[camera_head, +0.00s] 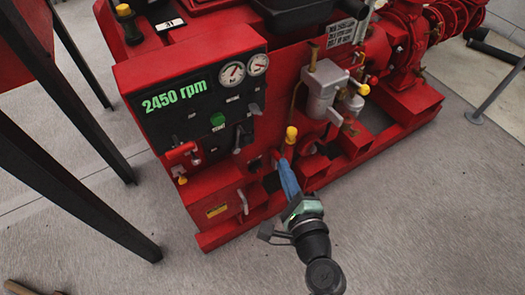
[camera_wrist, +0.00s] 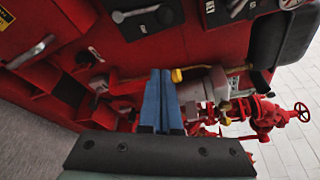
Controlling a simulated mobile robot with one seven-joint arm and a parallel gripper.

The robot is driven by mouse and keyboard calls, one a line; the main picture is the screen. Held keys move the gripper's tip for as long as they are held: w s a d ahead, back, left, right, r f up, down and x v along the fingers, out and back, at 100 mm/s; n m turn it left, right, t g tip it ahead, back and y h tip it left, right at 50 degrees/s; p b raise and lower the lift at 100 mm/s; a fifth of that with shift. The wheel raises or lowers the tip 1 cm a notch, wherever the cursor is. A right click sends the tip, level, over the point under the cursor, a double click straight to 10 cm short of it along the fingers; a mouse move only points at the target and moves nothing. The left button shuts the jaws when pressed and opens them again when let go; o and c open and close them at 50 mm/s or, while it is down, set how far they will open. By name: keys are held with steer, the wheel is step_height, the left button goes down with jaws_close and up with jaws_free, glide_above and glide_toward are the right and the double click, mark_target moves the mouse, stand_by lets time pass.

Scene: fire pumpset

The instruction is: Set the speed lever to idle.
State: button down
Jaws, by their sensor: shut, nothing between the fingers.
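The red pumpset's black control panel (camera_head: 200,115) reads 2450 rpm in green. I cannot read which control is the speed lever. A yellow-tipped lever (camera_head: 291,135) stands upright right of the panel, and its yellow part (camera_wrist: 180,74) shows just right of my fingertips in the wrist view. A grey lever (camera_head: 238,141) is on the panel's lower right. My gripper (camera_head: 286,168) points at the machine with its blue fingers shut and empty. Its fingertips (camera_wrist: 160,73) are close to the yellow-tipped lever. I cannot tell whether they touch it.
Two gauges (camera_head: 245,70) and a green button (camera_head: 217,120) are on the panel. A red handle (camera_head: 181,154) sticks out lower left. Grey valve body (camera_head: 322,88) stands right of the yellow-tipped lever. Dark posts (camera_head: 75,185) stand at left.

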steer(key=w+a, duration=0.4)
steer(key=a, duration=0.1)
steer(key=shift+r, duration=0.4)
steer(key=shift+s+a+r+n+b, duration=0.1)
steer(key=shift+s+a+n+b, duration=0.05)
steer(key=shift+a+n+b, duration=0.55)
steer(key=a+n+b, duration=0.1)
steer(key=b, duration=0.1)
steer(key=s+a+n+t+b, duration=0.1)
steer(key=n+b, duration=0.1)
steer(key=b, duration=0.1)
steer(key=s+a+n+t+b, duration=0.1)
steer(key=n+b, duration=0.1)
steer(key=shift+s, duration=0.25)
steer(key=shift+d, duration=0.15)
